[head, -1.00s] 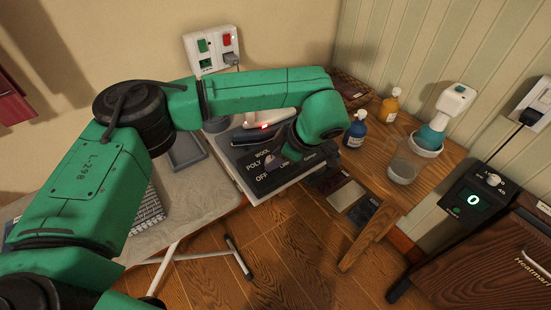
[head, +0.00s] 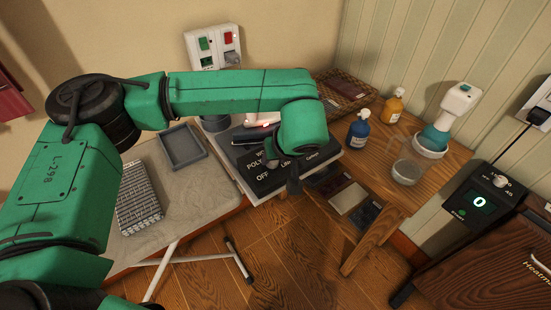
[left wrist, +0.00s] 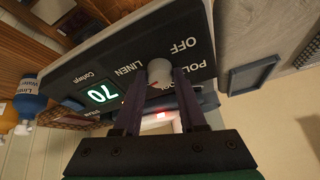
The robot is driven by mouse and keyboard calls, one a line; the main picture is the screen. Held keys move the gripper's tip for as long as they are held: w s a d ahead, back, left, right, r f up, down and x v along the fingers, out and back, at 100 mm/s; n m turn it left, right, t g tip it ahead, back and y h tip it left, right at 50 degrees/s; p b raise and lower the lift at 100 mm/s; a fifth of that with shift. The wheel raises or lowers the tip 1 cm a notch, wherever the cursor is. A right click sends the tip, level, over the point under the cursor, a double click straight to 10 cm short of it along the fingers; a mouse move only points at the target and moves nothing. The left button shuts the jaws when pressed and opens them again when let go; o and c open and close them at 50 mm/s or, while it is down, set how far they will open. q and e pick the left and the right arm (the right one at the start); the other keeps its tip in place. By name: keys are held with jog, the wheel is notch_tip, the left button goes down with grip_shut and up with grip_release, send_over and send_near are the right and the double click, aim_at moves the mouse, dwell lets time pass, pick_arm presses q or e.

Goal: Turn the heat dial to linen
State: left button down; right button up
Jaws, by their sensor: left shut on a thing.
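The black control panel (head: 268,188) stands at the right end of the ironing board, with OFF, POLY and LINEN legible on it. My left gripper (head: 293,178) is over its front side. In the left wrist view the pale round heat dial (left wrist: 160,70) sits between the two dark fingers, and my left gripper (left wrist: 163,82) is shut on it. The LINEN label (left wrist: 124,74) is just left of the dial, and OFF is above right. A lit green display (left wrist: 101,92) seems to read 70. The dial's pointer direction is unclear. My right gripper is out of view.
A grey tray (head: 182,147) and a grid-patterned block (head: 138,197) lie on the ironing board. A wooden table on the right holds a blue bottle (head: 358,130), an orange bottle (head: 392,106) and a clear cup (head: 407,168). A white outlet plate (head: 212,47) is on the wall.

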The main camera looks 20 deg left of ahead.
pick_arm(q)
jog(key=m+h, duration=0.1)
jog(key=m, duration=0.2)
jog(key=shift+a+m, duration=0.15)
jog(key=shift+m, duration=0.25)
jog(key=shift+a+m+h, duration=0.1)
jog(key=shift+m+h, duration=0.5)
jog(key=shift+m, duration=1.4)
jog(key=shift+c, duration=2.4)
grip_release()
jog(key=b+v, duration=0.2)
jog(key=v, duration=1.2)
jog(key=shift+s+r, duration=0.25)
jog(key=shift+s, duration=0.05)
